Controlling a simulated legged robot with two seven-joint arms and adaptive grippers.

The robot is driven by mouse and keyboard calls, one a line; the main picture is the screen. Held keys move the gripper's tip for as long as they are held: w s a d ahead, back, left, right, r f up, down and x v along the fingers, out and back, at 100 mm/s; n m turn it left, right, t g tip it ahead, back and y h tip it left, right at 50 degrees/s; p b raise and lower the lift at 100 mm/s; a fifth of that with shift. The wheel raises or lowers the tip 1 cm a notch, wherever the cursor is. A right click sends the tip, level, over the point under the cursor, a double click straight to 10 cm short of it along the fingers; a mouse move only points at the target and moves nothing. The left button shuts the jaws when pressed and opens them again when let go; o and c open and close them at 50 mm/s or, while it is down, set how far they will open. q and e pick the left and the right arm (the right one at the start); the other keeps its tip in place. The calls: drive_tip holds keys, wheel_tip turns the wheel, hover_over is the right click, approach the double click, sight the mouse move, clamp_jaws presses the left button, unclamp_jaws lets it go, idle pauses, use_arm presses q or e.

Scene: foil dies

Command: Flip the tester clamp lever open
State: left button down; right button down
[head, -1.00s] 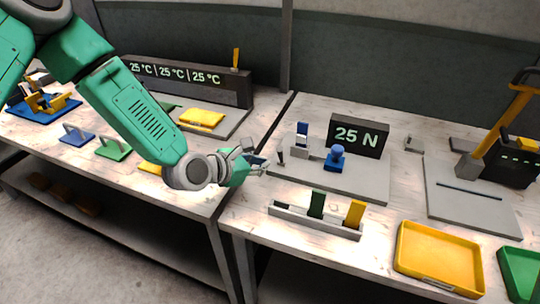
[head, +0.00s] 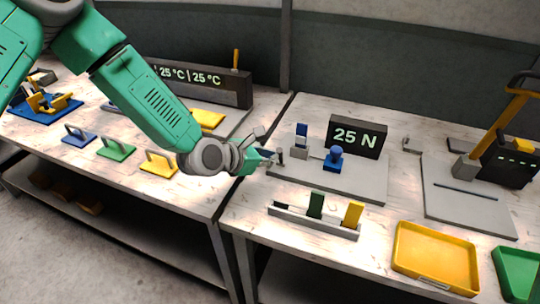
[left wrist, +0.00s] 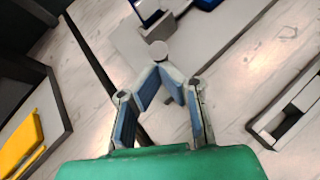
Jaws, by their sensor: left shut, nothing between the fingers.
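The tester is a grey base plate (head: 350,184) with a black "25 N" display (head: 356,136), a blue clamp piece (head: 333,158) and a short upright post with a blue and white strip (head: 301,134). A small dark lever (head: 280,155) stands upright at the plate's left end. Its round grey top shows in the left wrist view (left wrist: 159,50), just beyond my fingertips. My left gripper (head: 268,160) is shut and empty, close to the lever's left side; I cannot tell whether it touches. It also shows in the left wrist view (left wrist: 167,78). My right gripper is out of view.
A grey rack (head: 315,222) with a green and a yellow strip stands in front of the tester. A yellow tray (head: 435,262) and a green tray (head: 518,272) are at the front right. A yellow-handled press (head: 492,125) stands at the right. A gap separates the two tables.

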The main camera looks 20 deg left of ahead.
use_arm(q)
drive_tip(key=shift+w+r, duration=0.1)
drive_tip(key=shift+r, duration=0.05)
drive_tip(key=g+p, duration=0.1)
drive_tip(key=w+r+g+p, duration=0.1)
drive_tip(key=p, duration=0.1)
drive_tip(key=shift+w+n+g, duration=0.3)
drive_tip(key=shift+n, duration=0.1)
drive_tip(key=shift+w+g+y+p, duration=0.2)
drive_tip(key=shift+g+y+p, duration=0.1)
drive_tip(key=shift+g+p, duration=0.1)
drive_tip(key=shift+w+f, duration=0.1)
drive_tip(key=shift+f, duration=0.05)
drive_tip(key=shift+r+p, duration=0.6)
drive_tip(key=shift+r, duration=0.25)
